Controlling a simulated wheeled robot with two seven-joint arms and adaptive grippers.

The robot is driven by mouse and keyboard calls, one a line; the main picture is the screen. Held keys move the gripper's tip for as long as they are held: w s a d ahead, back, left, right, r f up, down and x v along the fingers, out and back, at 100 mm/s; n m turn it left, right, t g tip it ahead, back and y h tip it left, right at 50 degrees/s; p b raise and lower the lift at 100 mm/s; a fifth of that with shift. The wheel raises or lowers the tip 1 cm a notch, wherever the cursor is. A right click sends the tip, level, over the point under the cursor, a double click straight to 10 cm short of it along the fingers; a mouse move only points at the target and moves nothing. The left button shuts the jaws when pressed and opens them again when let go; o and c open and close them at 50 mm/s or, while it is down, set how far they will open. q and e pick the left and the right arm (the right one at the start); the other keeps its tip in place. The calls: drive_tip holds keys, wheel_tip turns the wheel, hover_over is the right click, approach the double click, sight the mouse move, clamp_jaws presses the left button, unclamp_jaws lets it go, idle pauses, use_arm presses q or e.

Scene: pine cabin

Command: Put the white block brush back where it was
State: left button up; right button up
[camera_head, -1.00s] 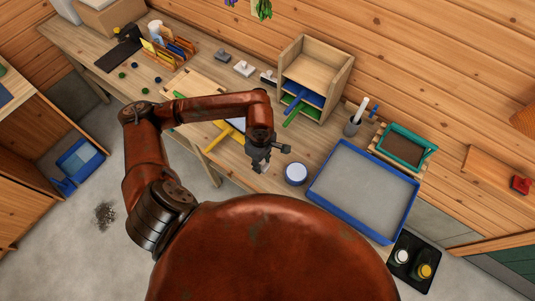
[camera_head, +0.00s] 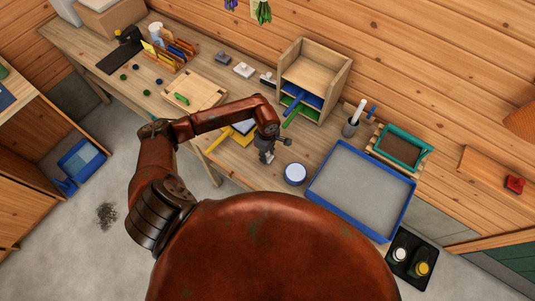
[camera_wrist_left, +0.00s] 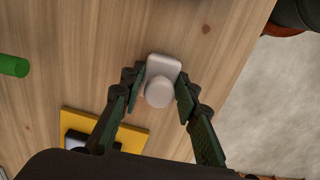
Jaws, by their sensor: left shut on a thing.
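The white block brush (camera_wrist_left: 161,80) is a pale rectangular block with a round knob. In the left wrist view it sits between the two fingers of my left gripper (camera_wrist_left: 160,86), which is shut on it. In the head view my left gripper (camera_head: 267,156) is over the front part of the bench, left of a round white-topped tub (camera_head: 295,174). The brush is mostly hidden there, and its height above the wood is unclear. My right gripper is out of view.
Similar small blocks, one grey (camera_head: 221,57) and one whitish (camera_head: 244,69), stand along the back wall. A wooden shelf unit (camera_head: 314,82), a blue-rimmed tray (camera_head: 361,190) and a yellow-handled tool (camera_head: 233,136) are close by.

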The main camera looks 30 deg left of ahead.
use_arm(q)
drive_tip(key=shift+f, duration=0.2)
drive_tip(key=o, duration=1.2)
drive_tip(key=shift+r, duration=0.1)
drive_tip(key=shift+r, duration=0.1)
drive_tip(key=shift+w+r, duration=0.1)
drive_tip(key=shift+r, duration=0.25)
wheel_tip(320, 180, up, 11)
drive_tip(key=shift+r+b, duration=0.2)
drive_tip(key=shift+b, duration=0.6)
